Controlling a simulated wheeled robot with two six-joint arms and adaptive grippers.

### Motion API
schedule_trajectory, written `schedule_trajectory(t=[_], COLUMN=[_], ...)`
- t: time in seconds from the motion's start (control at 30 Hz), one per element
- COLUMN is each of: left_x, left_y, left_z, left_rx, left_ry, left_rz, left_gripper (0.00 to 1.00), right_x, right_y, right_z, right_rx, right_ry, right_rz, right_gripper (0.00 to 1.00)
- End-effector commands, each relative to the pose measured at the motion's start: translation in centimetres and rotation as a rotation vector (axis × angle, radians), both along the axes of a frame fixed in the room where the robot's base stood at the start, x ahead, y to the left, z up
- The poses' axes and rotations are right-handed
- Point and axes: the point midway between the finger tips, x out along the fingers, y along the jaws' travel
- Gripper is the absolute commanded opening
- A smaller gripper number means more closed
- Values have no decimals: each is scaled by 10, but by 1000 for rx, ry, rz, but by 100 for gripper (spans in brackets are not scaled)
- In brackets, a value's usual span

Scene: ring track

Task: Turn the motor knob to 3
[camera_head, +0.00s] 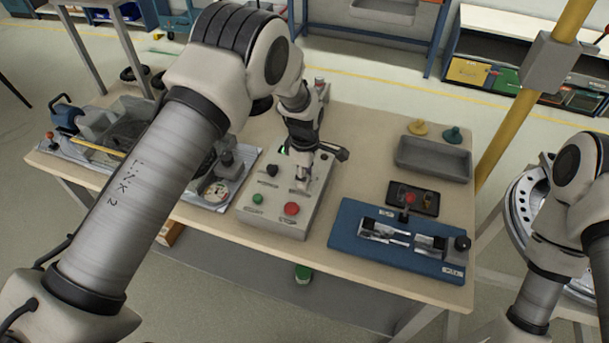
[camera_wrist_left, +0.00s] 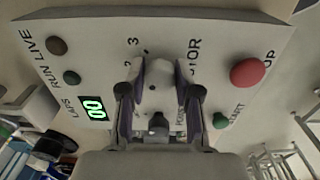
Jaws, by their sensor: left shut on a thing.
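The grey control box (camera_head: 275,217) stands on the table in the head view and fills much of the left wrist view (camera_wrist_left: 215,35). My left gripper (camera_head: 303,180) points down onto it, its fingers (camera_wrist_left: 157,82) shut on the motor knob (camera_wrist_left: 157,74). The digits 2 and 3 show beside the fingers, and the word MOTOR is partly covered. My right arm is at the right edge of the head view; its gripper is out of frame.
The box carries a red button (camera_head: 291,209), a green button (camera_head: 257,199), a black knob (camera_head: 272,171) and a green display (camera_wrist_left: 94,108) reading 00. A blue fixture (camera_head: 345,238) lies to the right, with a grey tray (camera_head: 433,160) behind. Track equipment (camera_head: 215,190) sits to the left.

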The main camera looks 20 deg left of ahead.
Motion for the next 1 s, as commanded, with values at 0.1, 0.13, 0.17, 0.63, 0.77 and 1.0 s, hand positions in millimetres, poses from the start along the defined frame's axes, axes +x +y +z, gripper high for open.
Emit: schedule_trajectory(t=[0.1, 0.13, 0.17, 0.63, 0.77, 1.0], left_x=[-3, -4, -4, -5, -5, -5], left_y=[0, 0, 0, 0, 0, 0], left_z=[-5, -5, -5, -6, -6, -6], left_rx=[1, 1, 1, 1, 1, 0], left_ry=[10, 10, 10, 13, 13, 13], left_rz=[-33, -45, -58, -431, -555, -783], left_gripper=[0, 0, 0, 0, 0, 0], right_x=[0, 0, 0, 0, 0, 0], right_y=[0, 0, 0, 0, 0, 0], right_z=[-2, -3, -3, -11, -12, -13], right_rx=[0, 0, 0, 0, 0, 0], right_ry=[0, 0, 0, 0, 0, 0], right_rz=[0, 0, 0, 0, 0, 0], right_gripper=[40, 40, 40, 40, 40, 40])
